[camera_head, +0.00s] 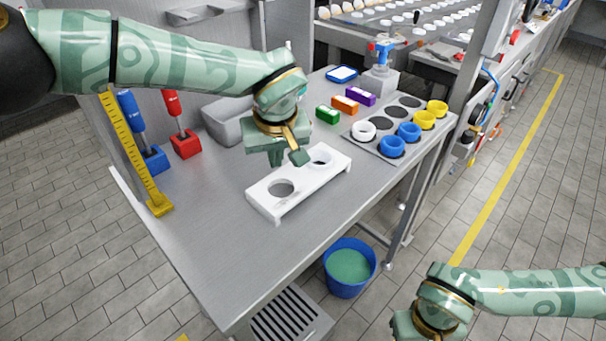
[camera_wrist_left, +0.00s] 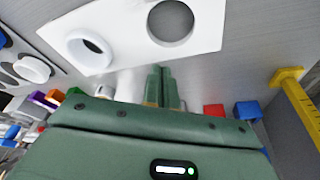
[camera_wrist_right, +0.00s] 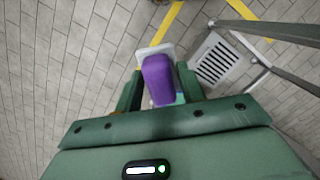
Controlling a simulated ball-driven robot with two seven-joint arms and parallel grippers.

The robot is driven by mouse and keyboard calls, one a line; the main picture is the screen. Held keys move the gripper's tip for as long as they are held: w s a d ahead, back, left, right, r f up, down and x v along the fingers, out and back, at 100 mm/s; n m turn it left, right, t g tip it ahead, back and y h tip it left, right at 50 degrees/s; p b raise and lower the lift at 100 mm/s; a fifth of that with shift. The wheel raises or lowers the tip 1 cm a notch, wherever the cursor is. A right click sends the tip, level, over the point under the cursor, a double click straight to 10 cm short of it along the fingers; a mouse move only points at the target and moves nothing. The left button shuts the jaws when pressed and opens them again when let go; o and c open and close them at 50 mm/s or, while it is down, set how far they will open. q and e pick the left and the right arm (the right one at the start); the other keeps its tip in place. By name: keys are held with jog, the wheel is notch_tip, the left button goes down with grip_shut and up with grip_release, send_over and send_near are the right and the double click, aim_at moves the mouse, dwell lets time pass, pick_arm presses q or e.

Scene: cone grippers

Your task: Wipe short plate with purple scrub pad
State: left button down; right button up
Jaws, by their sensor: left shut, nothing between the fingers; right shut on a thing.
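A white raised plate (camera_head: 300,183) with two round holes stands on the steel table; a white ring sits in its right hole and the left hole is empty. It also fills the top of the left wrist view (camera_wrist_left: 122,32). My left gripper (camera_head: 276,160) is shut and empty, pointing down just behind the plate. My right gripper (camera_wrist_right: 158,85) is shut on a purple scrub pad (camera_wrist_right: 158,78) with a pale part at its far end, held over the floor. In the head view, that gripper is at the bottom edge, and its fingers and the pad are out of sight.
Green (camera_head: 327,115), orange (camera_head: 345,105) and purple (camera_head: 361,96) blocks lie behind the plate. A holed tray (camera_head: 392,107) holds white, blue and yellow rings. A yellow ruler stand (camera_head: 160,206) is at left. A blue bucket (camera_head: 349,286) stands on the floor.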

pick_arm(q)
jog(key=shift+f, duration=0.95)
pick_arm(e)
jog(key=shift+f, duration=0.25)
jog(key=shift+r, duration=0.1)
